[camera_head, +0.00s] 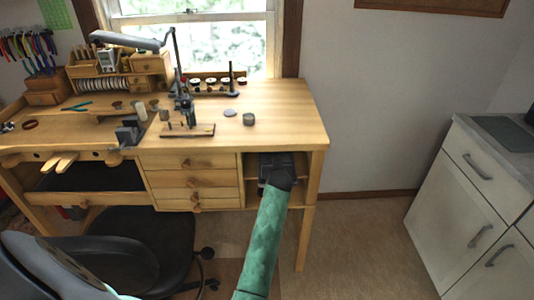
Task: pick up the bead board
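I cannot make out the bead board for certain. One green-sleeved arm of mine rises from the bottom middle to the open shelf at the right end of the workbench (310,125). I take it for my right arm. Its dark gripper (275,162) is at the mouth of this shelf, below the bench top. Its fingers merge with the dark shapes there, so I cannot tell whether they are open or shut, or whether they touch a board. My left gripper is not in view.
Drawers (190,180) adjoin the shelf on its left. A stand (185,110), a lamp (125,40) and small tools crowd the bench top. A black chair (125,250) stands in front. A white cabinet (455,205) is at right, with clear floor (350,240) between.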

